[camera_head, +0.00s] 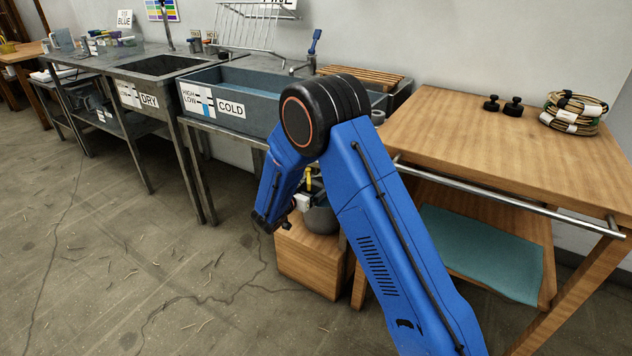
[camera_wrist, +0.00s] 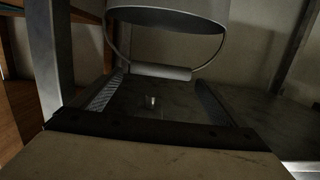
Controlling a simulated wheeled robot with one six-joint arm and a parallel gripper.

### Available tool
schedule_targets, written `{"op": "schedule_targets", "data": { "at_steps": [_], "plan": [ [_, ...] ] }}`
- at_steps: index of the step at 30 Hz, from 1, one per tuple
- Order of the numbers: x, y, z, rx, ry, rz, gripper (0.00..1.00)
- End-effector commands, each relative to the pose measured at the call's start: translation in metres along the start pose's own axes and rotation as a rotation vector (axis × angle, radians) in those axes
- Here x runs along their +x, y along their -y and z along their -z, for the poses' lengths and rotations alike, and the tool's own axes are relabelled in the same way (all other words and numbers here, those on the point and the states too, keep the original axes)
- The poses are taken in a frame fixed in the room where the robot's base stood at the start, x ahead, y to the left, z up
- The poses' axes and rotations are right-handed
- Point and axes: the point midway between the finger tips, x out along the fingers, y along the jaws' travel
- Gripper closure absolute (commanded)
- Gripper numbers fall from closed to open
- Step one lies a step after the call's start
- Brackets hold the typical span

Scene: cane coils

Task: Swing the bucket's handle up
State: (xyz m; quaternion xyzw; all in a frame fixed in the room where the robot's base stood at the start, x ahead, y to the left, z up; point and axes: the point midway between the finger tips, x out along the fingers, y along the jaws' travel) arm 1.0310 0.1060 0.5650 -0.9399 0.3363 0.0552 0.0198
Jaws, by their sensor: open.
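My gripper (camera_wrist: 157,90) is open and empty. Its two fingers point forward on either side, just below the handle's grip in the picture; whether they touch it I cannot tell.
A wooden table (camera_head: 470,135) with coils (camera_head: 573,113) and two black knobs stands at right, a metal rail along its edge. A sink marked COLD (camera_head: 245,110) stands behind my arm. A wooden box (camera_head: 305,262) is on the floor near the arm. Open floor lies at left.

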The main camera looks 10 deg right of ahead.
Motion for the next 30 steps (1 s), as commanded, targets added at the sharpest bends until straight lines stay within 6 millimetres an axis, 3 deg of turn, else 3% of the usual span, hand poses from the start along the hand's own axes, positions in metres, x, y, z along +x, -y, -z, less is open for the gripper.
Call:
{"op": "schedule_targets", "data": {
  "at_steps": [9, 18, 24, 30],
  "plan": [
    [-0.066, 0.001, 0.001, 0.000, -0.001, 0.004, 0.06],
    [-0.119, 0.001, 0.001, 0.001, -0.002, 0.003, 0.06],
    [-0.137, 0.001, 0.001, 0.001, -0.001, 0.002, 0.06],
    [-0.140, 0.000, 0.001, 0.001, -0.001, 0.000, 0.06]
  ]
}}
